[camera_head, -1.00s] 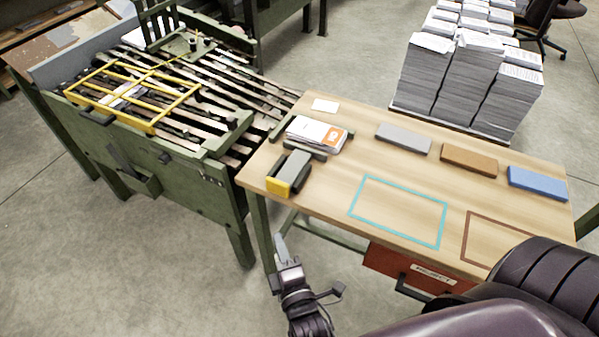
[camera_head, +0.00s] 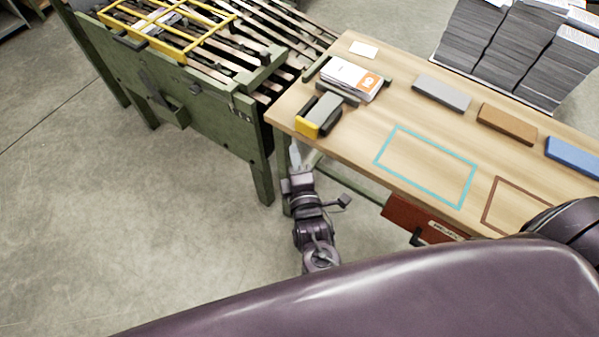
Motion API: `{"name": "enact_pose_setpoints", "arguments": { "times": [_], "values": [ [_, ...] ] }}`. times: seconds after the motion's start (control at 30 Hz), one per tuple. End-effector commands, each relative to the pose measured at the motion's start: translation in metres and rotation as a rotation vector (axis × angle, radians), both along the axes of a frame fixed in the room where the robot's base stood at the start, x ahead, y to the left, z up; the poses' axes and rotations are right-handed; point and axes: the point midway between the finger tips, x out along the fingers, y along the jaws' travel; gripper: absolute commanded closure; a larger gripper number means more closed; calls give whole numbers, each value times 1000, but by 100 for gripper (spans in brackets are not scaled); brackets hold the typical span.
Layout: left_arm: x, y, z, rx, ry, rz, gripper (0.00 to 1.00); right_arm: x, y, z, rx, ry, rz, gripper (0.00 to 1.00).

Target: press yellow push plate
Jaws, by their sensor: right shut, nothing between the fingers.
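The yellow push plate (camera_head: 308,127) is the front face of a small grey and black device (camera_head: 324,112) at the near left corner of the wooden table (camera_head: 358,142). My right gripper (camera_head: 295,152) is shut and empty. Its fingertips point up the picture, just below the yellow plate and in front of the table's left edge. A small gap shows between the fingertips and the plate in the picture; I cannot tell the true distance in depth. My left gripper is not in view.
A stack of printed sheets (camera_head: 350,78) lies behind the device. Grey (camera_head: 441,93), brown (camera_head: 507,123) and blue (camera_head: 575,156) blocks lie along the table. A green machine (camera_head: 219,112) with a yellow frame stands at left. A red drawer (camera_head: 408,217) hangs under the table.

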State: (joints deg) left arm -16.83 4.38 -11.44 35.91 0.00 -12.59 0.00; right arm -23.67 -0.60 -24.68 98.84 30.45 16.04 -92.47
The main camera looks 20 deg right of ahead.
Motion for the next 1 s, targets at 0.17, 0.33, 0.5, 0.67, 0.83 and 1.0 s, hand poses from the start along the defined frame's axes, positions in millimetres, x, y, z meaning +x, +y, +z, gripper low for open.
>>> {"name": "enact_pose_setpoints", "arguments": {
  "times": [0.17, 0.33, 0.5, 0.67, 0.83, 1.0],
  "values": [
    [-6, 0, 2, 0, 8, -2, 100, 27, -15, 1, -1, 0, -2, 100],
    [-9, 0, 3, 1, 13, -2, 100, 38, -29, 0, -1, 1, 0, 100],
    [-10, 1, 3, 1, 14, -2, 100, 41, -34, 0, 1, 0, 1, 100],
    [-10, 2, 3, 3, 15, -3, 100, 41, -34, 0, 1, 0, 0, 100],
    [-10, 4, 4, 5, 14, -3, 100, 43, -36, 0, -1, 0, 0, 100],
    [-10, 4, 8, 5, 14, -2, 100, 57, -54, 2, -4, -1, 1, 100]
  ]
}}
